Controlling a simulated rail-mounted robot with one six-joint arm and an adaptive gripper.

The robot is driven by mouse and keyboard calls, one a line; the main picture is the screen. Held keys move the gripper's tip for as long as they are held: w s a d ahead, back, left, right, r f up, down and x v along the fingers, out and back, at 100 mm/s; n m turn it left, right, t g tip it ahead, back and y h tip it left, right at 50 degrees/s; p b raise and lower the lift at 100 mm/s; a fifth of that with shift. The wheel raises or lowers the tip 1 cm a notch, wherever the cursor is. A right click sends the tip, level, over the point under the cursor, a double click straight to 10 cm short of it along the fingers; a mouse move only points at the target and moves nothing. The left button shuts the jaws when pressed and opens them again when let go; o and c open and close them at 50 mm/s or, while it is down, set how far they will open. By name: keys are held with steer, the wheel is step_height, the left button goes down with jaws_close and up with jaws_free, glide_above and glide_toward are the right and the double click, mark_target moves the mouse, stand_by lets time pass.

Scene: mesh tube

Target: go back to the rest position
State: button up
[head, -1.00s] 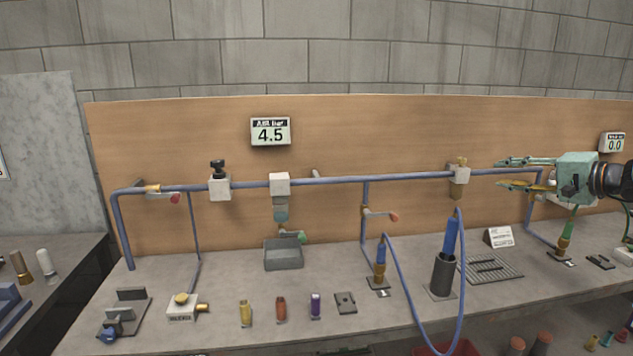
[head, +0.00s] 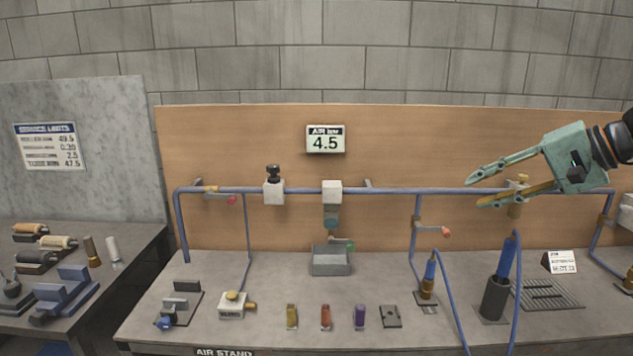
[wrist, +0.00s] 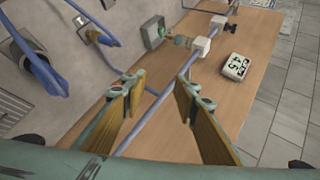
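My gripper (head: 480,190) is at the right of the head view, in front of the wooden backboard and level with the blue pipe (head: 400,190). Its two fingers are spread apart with nothing between them. In the wrist view, my gripper (wrist: 162,85) shows its fingers apart, with the blue pipe (wrist: 150,120) running behind the gap. The fingers overlap the pipe in the picture; whether they touch it I cannot tell.
Below my gripper stands a dark cylindrical holder (head: 494,298) with a blue tool (head: 506,258) and a looping hose. A gauge display (head: 325,139) reads 4.5. A grey box (head: 331,262) and several small coloured cylinders sit on the bench.

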steer(key=s+a+n+g+h+p, duration=0.25)
steer(key=s+a+n+g, duration=0.2)
steer(key=s+a, duration=1.65)
steer(key=s+f+n+h+b, duration=0.1)
steer(key=s+f+h+b, duration=0.1)
steer(key=s, duration=0.9)
steer(key=s+d+f+n+h+b, duration=0.1)
steer(key=s+f, duration=0.5)
steer(key=s, duration=0.6)
steer(key=n+t+h+b, duration=0.1)
steer(key=h+b, duration=0.1)
steer(key=b, duration=0.1)
steer(key=shift+s+d+b, duration=0.15)
steer(key=shift+s+b, duration=0.1)
steer(key=shift+b, duration=0.1)
